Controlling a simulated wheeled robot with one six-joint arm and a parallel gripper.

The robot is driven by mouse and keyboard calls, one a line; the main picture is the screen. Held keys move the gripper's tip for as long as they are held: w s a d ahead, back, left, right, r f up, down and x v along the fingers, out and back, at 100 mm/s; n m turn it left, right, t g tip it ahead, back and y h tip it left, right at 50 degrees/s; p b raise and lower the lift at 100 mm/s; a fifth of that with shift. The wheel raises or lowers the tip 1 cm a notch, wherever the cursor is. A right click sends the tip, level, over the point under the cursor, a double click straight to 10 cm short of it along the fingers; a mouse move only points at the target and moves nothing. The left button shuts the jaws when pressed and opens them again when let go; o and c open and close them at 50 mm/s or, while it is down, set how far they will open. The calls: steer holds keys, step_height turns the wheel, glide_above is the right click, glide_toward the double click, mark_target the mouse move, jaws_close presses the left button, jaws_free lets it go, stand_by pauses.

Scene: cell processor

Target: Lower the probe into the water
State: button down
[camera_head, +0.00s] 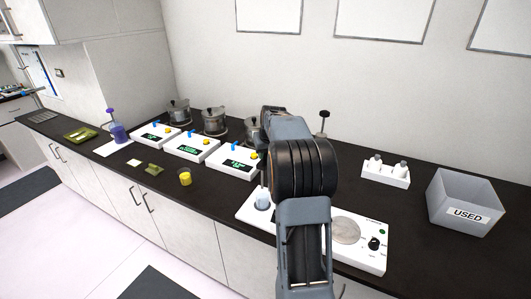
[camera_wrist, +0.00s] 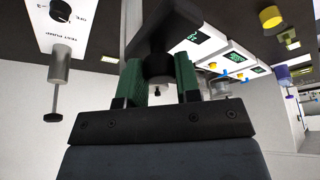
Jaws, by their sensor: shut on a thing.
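In the wrist view my gripper (camera_wrist: 158,72) has two green-padded fingers closed on a dark, rounded piece (camera_wrist: 158,65). I take it for the probe, but its far end cannot be made out. In the head view my own arm hides the gripper and what it holds. A white unit (camera_head: 376,258) stands at the counter's front edge, with a round grey plate (camera_head: 345,231) and a knob. A small clear vessel (camera_head: 262,198) with pale contents stands at its left end, partly beside my arm. I cannot tell whether the probe touches any water.
Several white display boxes (camera_head: 191,151) and metal pots (camera_head: 213,121) line the counter to the left. A white holder (camera_head: 385,178) and a grey USED bin (camera_head: 466,203) are to the right. The wrist view shows a test pump (camera_wrist: 59,62).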

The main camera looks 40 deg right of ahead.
mark_target(266, 168)
step_height(266, 168, down, 8)
steer(key=b, duration=0.6)
steer(key=shift+s, duration=0.1)
steer(key=c, duration=0.9)
jaws_free()
steer(key=shift+o, duration=0.4)
steer(key=shift+r, duration=0.15)
steer(key=b+v, duration=0.1)
steer(key=v, duration=1.2)
steer(key=shift+s+r, duration=0.15)
steer(key=shift+r, duration=0.05)
steer(key=shift+a, duration=0.1)
